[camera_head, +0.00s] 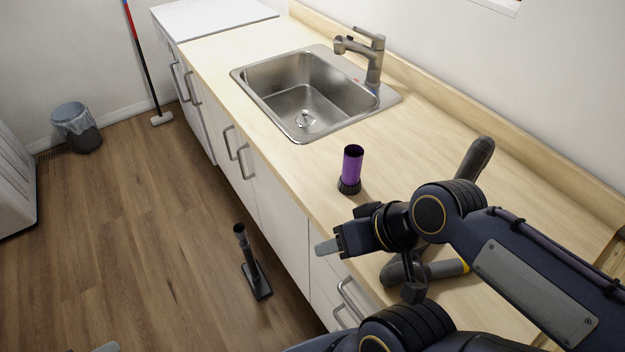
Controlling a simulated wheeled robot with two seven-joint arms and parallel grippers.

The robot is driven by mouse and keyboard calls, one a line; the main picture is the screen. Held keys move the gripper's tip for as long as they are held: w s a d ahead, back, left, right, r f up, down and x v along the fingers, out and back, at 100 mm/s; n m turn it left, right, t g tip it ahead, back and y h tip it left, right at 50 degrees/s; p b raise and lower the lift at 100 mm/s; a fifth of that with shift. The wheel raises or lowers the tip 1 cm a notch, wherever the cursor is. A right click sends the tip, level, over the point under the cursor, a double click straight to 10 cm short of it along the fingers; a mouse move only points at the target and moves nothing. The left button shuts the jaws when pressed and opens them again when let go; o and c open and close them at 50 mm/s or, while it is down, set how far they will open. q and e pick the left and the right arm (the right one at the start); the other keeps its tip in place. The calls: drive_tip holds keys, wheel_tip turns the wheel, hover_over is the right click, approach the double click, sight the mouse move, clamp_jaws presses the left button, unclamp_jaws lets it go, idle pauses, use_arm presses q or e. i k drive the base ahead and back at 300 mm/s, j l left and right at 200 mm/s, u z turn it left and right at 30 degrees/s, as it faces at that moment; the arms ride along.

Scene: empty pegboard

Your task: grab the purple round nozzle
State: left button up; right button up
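The purple round nozzle (352,163) stands upright on the wooden counter, to the right of the cabinet edge and in front of the sink. It is a purple tube with a dark open top and a black ribbed base. My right gripper (327,246) is below and slightly left of it in the picture, near the counter's front edge, apart from the nozzle. Its fingers point left; the side view hides whether they are parted. A small grey tip at the bottom left edge may be my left gripper (106,347); the rest is out of frame.
A grey tool with a handle (475,157) lies on the counter, partly behind my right arm. A grey piece with a yellow end (445,269) lies below it. The sink (300,95) is beyond the nozzle. A dark floor attachment (256,280) stands on the floor.

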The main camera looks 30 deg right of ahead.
sight(349, 184)
drive_tip(key=k+j+z, duration=0.1)
drive_tip(key=z, duration=1.25)
drive_tip(key=i+j+z, duration=0.3)
drive_tip(key=j, duration=0.4)
drive_tip(key=j+z, duration=0.35)
drive_tip(key=j, duration=0.35)
drive_tip(key=i+j+z, duration=0.1)
drive_tip(key=j+z, duration=0.2)
drive_tip(key=j, duration=0.45)
